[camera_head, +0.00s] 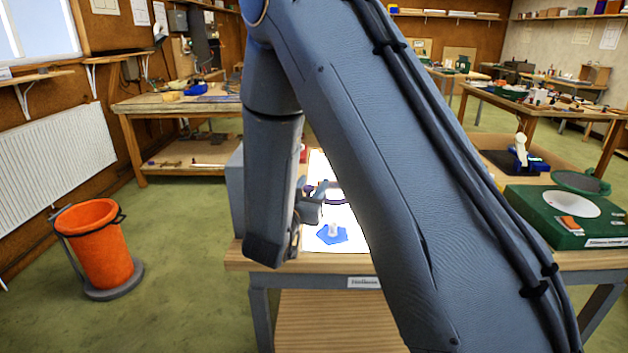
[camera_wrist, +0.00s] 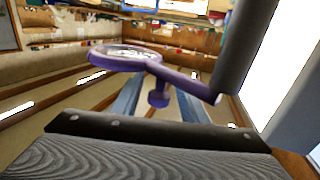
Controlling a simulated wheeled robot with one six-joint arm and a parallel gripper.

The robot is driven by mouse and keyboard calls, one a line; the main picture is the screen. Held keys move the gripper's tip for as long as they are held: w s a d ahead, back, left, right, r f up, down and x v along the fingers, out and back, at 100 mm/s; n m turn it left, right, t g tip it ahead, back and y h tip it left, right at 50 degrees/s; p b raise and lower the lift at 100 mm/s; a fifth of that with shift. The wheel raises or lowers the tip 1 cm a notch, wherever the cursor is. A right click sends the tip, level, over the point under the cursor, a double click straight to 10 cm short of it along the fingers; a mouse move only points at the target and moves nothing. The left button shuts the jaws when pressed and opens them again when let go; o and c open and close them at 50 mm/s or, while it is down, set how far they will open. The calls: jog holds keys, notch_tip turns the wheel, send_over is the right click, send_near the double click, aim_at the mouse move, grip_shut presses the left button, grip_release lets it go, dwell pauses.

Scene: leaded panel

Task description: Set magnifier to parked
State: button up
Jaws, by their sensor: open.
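The magnifier (camera_wrist: 185,82) is purple, with a round lens ring at the left, a knob below its arm and a dark post at the right in the wrist view. In the head view only small purple parts of the magnifier (camera_head: 336,202) show over the bright panel, with the rest hidden by my arm. My gripper (camera_head: 312,205) is low over the bench. In the wrist view my gripper (camera_wrist: 157,90) is open, with its two blue-grey fingers on either side of the knob. I cannot tell whether they touch it.
A lit white panel (camera_head: 312,243) on the bench bears a blue glass piece (camera_head: 331,236) with a small pale object on it. A green box (camera_head: 545,228) with a white disc stands at the right. An orange bin (camera_head: 100,245) stands on the floor at the left.

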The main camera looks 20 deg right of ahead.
jog(key=shift+w+d, duration=0.45)
grip_shut()
